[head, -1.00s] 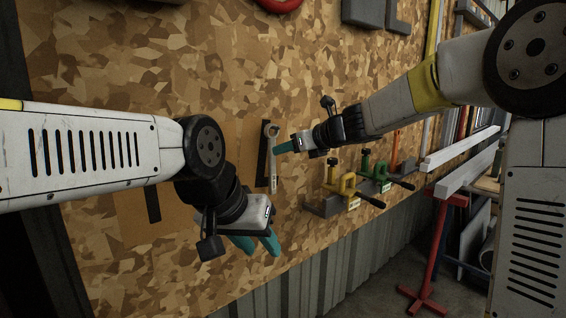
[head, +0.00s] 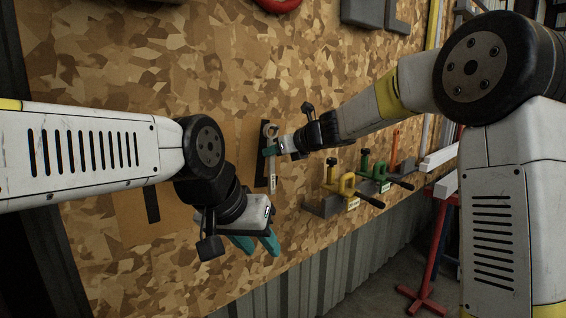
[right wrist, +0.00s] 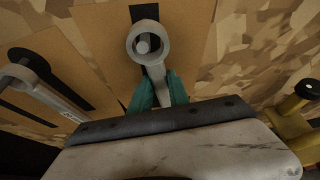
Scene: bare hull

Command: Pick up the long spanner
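A pale grey spanner (head: 273,180) with a ring end hangs upright on the board over a black outline. In the right wrist view its ring (right wrist: 149,42) sits around a peg. My right gripper (head: 270,151) is at its shaft just below the ring, with one teal finger on either side (right wrist: 160,92). I cannot tell whether the fingers press on the shaft. Another spanner (right wrist: 45,88) hangs to the left in the right wrist view. I cannot tell which is longer. My left gripper (head: 256,246) is open and empty, lower down before the board.
Yellow clamps (head: 345,183) and green clamps (head: 376,171) sit on a grey holder right of the spanner. A red stand (head: 437,250) is on the floor at right. My left arm covers part of the board, where a black outline (head: 152,205) shows.

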